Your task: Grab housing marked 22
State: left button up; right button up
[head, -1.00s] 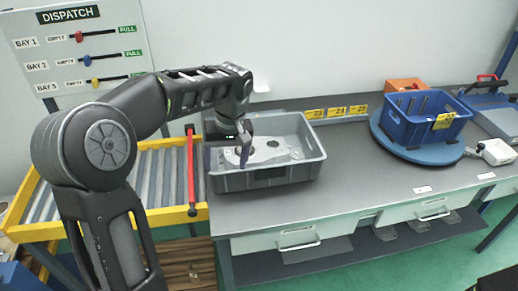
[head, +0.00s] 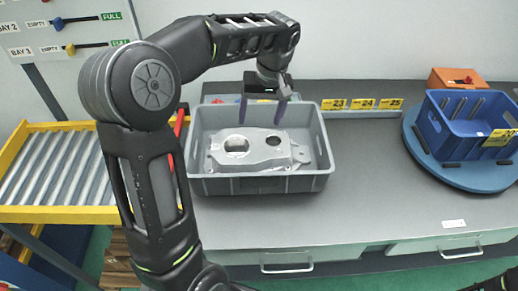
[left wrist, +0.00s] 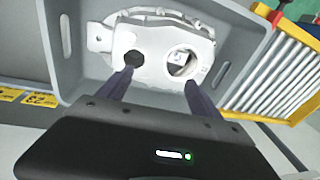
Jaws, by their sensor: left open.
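A silver cast housing (head: 255,150) with a large round hole and a smaller one lies in the grey bin (head: 312,184). No number can be read on it. The housing also shows in the left wrist view (left wrist: 150,44), inside the grey bin (left wrist: 52,40). My left gripper (head: 262,112) hangs over the back part of the bin, above and behind the housing. Its two fingers are apart and empty. In the left wrist view, the fingertips (left wrist: 160,78) point toward the housing's near edge, by the two holes. My right gripper is not in view.
Yellow labels 23, 24 and 25 (head: 362,104) stand at the table's back edge. A blue crate (head: 462,136) labelled 20 sits on a round blue turntable (head: 428,150) at right. A yellow roller conveyor (head: 62,214) lies left. The table between bin and turntable is clear.

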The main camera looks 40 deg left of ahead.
pick_arm(q)
jog(key=b, duration=0.5)
send_over(259, 144)
jog(key=f, duration=0.5)
jog(key=shift+w+d+f, duration=0.1)
jog(key=shift+d+f, duration=0.2)
jog(key=shift+f, duration=0.05)
jog(key=shift+r, duration=0.1)
jog(key=shift+a+f+p, duration=0.2)
jog(key=shift+f+p, duration=0.15)
jog(key=shift+f, duration=1)
jog(key=shift+f, duration=0.1)
jog(key=f, duration=0.1)
jog(key=f+p, duration=0.1)
jog(key=f, duration=0.3)
jog(key=shift+a, duration=0.25)
